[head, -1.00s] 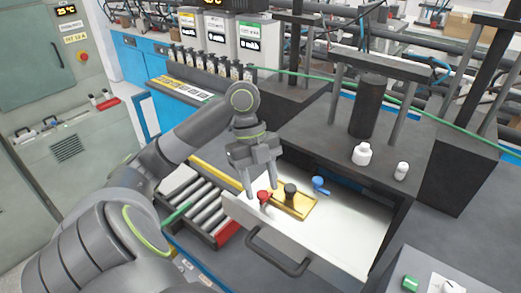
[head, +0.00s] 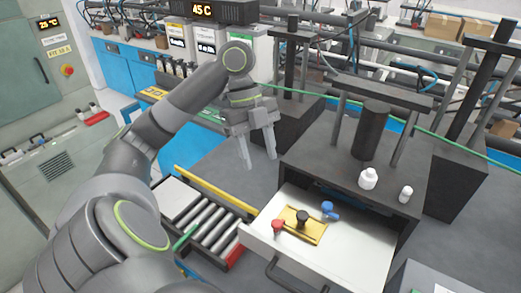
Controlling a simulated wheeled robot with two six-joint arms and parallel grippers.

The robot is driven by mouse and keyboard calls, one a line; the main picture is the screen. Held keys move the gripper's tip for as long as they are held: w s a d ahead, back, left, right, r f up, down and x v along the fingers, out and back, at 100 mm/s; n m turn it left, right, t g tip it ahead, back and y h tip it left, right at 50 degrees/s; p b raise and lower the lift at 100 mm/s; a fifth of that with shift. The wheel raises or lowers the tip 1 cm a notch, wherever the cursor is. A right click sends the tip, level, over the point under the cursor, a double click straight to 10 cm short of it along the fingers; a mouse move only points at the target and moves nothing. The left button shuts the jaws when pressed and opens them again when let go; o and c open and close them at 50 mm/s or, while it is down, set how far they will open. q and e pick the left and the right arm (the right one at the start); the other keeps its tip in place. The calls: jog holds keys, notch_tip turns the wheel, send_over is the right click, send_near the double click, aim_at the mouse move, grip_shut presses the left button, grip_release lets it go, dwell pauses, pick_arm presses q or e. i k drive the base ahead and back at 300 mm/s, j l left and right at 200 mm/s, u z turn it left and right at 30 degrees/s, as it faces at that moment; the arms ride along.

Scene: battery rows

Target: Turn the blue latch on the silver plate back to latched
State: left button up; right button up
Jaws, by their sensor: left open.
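The blue latch (head: 328,208) sits at the far right edge of a yellow plate (head: 318,231), inside an open drawer with a pale silvery floor (head: 352,243). Its exact turn angle is too small to read. A red latch (head: 278,226) is at the plate's near left side and a black knob (head: 303,218) stands between them. My left gripper (head: 259,163) is open and empty, fingers pointing down, above and to the left of the drawer and apart from the latch. My right gripper is not in view.
A dark press with a black cylinder (head: 371,130) stands behind the drawer. A white bottle (head: 368,179) and a smaller one (head: 406,194) stand on its top. A roller rack (head: 215,228) lies left of the drawer. The dark drawer handle (head: 290,280) is in front.

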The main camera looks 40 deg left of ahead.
aim_at(327, 206)
jog(key=k, duration=1.5)
